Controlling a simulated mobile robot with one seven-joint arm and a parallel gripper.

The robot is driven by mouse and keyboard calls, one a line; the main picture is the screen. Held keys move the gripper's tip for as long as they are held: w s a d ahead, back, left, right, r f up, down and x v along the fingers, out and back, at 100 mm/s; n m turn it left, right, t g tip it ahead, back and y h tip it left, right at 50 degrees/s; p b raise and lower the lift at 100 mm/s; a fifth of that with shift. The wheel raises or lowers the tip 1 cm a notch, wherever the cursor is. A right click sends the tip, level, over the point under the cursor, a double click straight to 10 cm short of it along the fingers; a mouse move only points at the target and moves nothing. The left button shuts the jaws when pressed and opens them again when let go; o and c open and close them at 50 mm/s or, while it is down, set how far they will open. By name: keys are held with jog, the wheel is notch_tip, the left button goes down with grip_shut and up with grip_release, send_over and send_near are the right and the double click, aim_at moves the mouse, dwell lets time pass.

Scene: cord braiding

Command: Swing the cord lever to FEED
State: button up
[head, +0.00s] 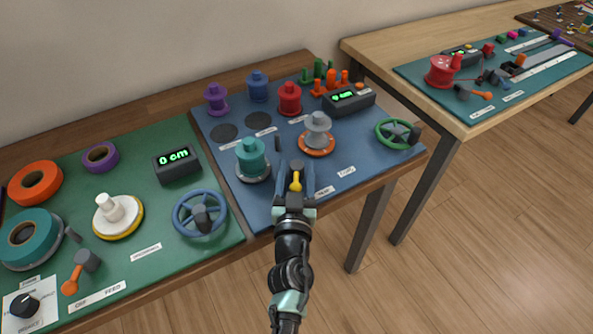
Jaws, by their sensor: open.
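The cord lever (296,181) shows as a short yellow handle with a dark pivot on the blue mat, near its front edge. It points toward me. My gripper (295,172) is open over it, with one finger on each side of the yellow handle in this view. I cannot tell whether the fingers touch it or how high they are. White labels (346,171) lie to the right of the lever. One seems to read FEED; the other is partly hidden by my gripper.
A teal spool (251,158) stands left of my gripper, a grey spool (318,130) behind it. A green handwheel (397,134) is at right. The green mat (142,283) at left has its own orange lever (78,273) and a blue handwheel (200,214).

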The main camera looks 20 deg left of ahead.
grip_shut()
